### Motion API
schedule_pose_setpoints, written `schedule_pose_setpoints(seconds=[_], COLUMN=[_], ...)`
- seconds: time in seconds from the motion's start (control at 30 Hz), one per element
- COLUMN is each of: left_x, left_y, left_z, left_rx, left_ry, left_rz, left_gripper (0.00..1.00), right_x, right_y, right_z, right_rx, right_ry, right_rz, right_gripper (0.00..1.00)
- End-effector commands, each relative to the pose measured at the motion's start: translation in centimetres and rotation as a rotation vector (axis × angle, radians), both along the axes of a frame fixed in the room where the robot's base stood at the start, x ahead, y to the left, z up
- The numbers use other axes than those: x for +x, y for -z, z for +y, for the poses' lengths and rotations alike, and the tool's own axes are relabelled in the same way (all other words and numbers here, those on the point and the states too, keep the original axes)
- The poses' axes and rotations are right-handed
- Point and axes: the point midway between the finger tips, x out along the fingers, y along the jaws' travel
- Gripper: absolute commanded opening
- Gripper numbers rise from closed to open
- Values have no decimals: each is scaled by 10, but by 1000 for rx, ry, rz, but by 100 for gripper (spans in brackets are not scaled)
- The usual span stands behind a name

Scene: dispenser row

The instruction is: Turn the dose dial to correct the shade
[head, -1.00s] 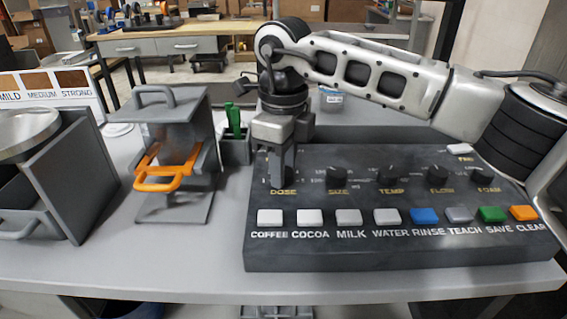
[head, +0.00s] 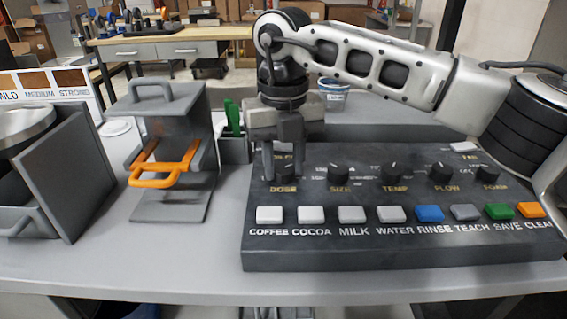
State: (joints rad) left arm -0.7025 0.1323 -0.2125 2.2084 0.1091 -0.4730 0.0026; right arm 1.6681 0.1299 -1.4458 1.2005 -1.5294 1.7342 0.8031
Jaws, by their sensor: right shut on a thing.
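The control panel (head: 400,245) is a dark box on the table, with a row of black dials above a row of coloured buttons. The DOSE dial (head: 284,174) is the leftmost dial, partly hidden by my right gripper (head: 283,166). That gripper points down, with one finger on each side of the dial, and is shut on it. Its pointer mark cannot be made out. A shade card (head: 62,94) at the far left shows brown swatches marked MILD, MEDIUM and STRONG, its left end cut off. My left gripper is not in view.
A grey dispenser stand (head: 182,120) with an orange handle (head: 165,172) stands left of the panel. A grey holder (head: 234,150) with green items is beside it. The SIZE dial (head: 340,172) is close right of my gripper. A small tub (head: 334,95) stands behind.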

Motion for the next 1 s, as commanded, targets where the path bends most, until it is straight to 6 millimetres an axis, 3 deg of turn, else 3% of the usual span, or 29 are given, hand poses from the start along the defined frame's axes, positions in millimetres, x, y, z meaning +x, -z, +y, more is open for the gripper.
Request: schedule_pose_setpoints(seconds=[0.5,1.0], left_x=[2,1], left_y=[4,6], left_z=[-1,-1], left_rx=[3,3], left_ry=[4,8], left_rz=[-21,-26], left_gripper=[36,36], right_x=[1,1], right_y=[-1,-1], right_z=[0,0], right_rx=[2,2], right_ry=[459,672], right_rz=[-4,-3], right_gripper=[9,9])
